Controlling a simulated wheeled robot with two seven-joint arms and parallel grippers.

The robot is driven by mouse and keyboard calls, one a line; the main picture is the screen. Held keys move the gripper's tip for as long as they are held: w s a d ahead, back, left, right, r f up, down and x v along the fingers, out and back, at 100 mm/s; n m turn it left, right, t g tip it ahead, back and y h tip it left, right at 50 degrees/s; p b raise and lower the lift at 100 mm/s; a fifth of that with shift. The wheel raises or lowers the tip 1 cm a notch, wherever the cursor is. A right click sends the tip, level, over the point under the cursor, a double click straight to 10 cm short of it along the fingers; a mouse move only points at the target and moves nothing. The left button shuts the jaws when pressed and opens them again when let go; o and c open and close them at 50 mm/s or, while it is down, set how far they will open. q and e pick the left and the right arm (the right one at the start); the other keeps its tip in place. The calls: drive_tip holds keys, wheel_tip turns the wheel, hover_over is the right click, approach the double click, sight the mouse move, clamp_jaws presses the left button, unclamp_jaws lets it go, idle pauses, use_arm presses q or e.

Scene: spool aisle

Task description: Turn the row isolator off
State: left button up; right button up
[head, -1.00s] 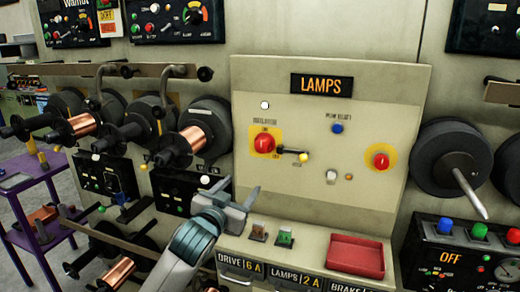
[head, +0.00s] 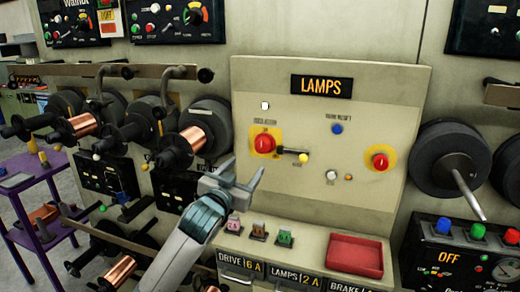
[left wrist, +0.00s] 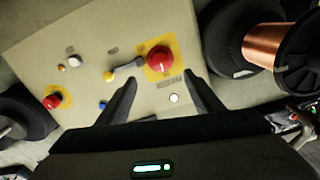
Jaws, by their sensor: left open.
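The row isolator is a red knob (head: 264,144) on a yellow plate, with a dark lever (head: 291,151) pointing right to a yellow tip (head: 303,158). It sits on the left of the beige LAMPS panel (head: 380,100). In the left wrist view the red knob (left wrist: 159,58) lies just beyond and between my fingertips, and the lever's yellow tip (left wrist: 109,76) points left. My left gripper (head: 245,170) is open and empty, below and left of the knob in the head view, apart from it. My right gripper is not in view.
Another red knob (head: 380,161) on yellow and a blue button (head: 337,129) are on the panel's right. Several small coloured blocks (head: 285,239) and a red tray (head: 355,254) sit on the ledge below. Copper-wound spools (head: 196,140) jut out at left; a dark spool (head: 450,160) stands at right.

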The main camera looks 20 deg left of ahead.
sight(261, 149)
use_arm(q)
drive_tip(key=w+p, duration=0.2)
drive_tip(key=w, duration=0.5)
drive_tip(key=w+p, duration=0.1)
drive_tip(key=w, duration=0.5)
drive_tip(key=shift+w+d+p, duration=0.2)
drive_tip(key=shift+w+p, duration=0.15)
drive_tip(key=shift+w, duration=0.05)
drive_tip(key=shift+c, duration=0.7)
drive_tip(key=c, duration=0.9)
